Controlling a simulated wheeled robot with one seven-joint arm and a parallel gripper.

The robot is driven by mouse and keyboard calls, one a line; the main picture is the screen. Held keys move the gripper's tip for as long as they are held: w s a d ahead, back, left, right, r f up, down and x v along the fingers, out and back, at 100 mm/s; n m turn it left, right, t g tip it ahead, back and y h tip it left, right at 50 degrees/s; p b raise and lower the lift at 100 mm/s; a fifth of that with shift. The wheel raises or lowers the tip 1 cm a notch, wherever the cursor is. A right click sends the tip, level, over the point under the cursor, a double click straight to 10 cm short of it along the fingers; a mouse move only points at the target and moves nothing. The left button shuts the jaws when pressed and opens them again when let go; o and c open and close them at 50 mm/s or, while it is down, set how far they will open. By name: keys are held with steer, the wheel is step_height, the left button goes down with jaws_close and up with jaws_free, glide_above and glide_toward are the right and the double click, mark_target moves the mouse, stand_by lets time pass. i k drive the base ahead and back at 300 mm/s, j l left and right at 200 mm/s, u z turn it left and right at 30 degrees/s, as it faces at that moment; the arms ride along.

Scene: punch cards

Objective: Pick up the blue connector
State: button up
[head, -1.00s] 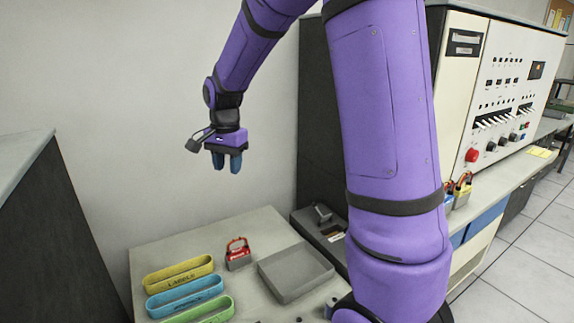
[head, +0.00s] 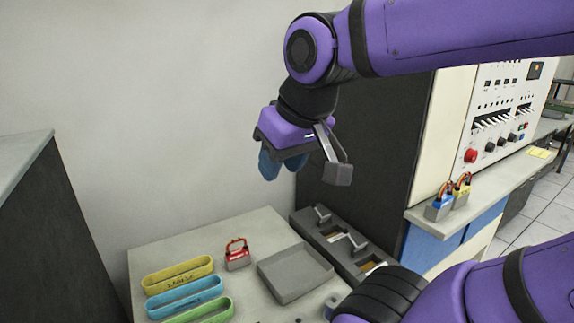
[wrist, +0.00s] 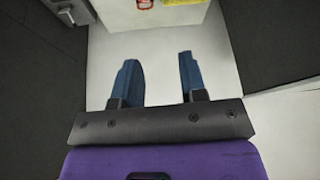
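A blue padlock-like piece (head: 438,208) with a red-orange loop stands on the console ledge at right, beside a yellow one (head: 462,192). A similar red piece (head: 237,256) stands on the low table. My gripper (head: 282,166) hangs in the air above and behind the low table, left of the ledge and apart from all these pieces. In the wrist view my gripper (wrist: 158,72) has its two blue fingers spread with nothing between them.
On the low table (head: 235,225) lie yellow (head: 178,276), blue (head: 184,297) and green (head: 203,314) oblong holders and a grey tray (head: 294,273). A dark slotted box (head: 340,240) stands beside it. A dark cabinet side (head: 370,150) and control panel rise at right.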

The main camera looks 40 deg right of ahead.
mark_target(439, 208)
steer(key=k, duration=0.1)
steer(key=k+j+z, duration=0.15)
steer(key=z, duration=0.25)
steer(key=k+z, duration=0.15)
steer(key=z, duration=1.35)
